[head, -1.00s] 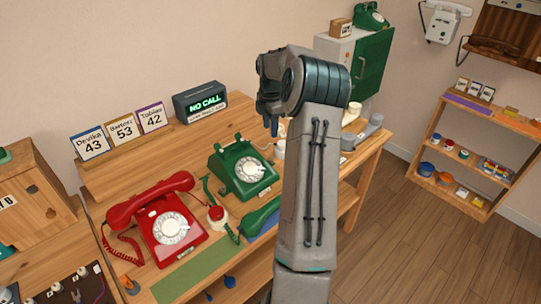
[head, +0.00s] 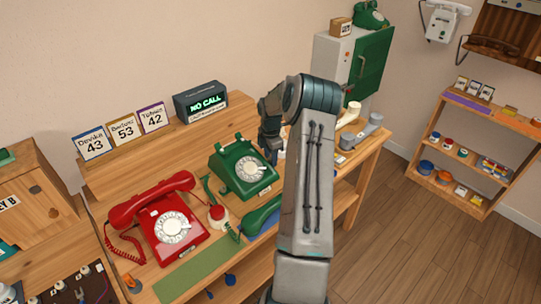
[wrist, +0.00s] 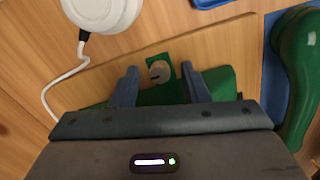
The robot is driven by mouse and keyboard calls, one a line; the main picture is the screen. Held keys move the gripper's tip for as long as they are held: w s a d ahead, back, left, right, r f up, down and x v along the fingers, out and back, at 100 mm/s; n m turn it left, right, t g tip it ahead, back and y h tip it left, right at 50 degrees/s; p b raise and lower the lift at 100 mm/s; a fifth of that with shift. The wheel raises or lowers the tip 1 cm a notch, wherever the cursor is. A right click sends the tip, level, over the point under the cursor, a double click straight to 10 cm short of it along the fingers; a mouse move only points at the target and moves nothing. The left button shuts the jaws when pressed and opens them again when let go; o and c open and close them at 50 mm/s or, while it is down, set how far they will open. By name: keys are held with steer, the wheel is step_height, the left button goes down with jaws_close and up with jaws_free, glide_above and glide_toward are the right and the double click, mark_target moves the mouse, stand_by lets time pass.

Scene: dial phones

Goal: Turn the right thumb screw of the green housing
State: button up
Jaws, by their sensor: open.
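The green housing (head: 240,172) is the body of a green dial phone on the bench in the head view. In the wrist view a small round grey thumb screw (wrist: 158,72) with a slot sits on a green tab at the housing's edge (wrist: 150,92). My gripper (wrist: 160,70) is open, with one finger on each side of the screw and a visible gap to each. Whether the fingertips are down at the screw's height I cannot tell. In the head view my gripper (head: 270,155) is just right of the housing, and the screw does not show.
The green handset (head: 262,215) lies off the hook in front on a blue mat; it also shows at right in the wrist view (wrist: 297,75). A white round object (wrist: 102,12) with a cable is close by. A red phone (head: 168,225) stands to the left.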

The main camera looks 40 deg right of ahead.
jaws_close()
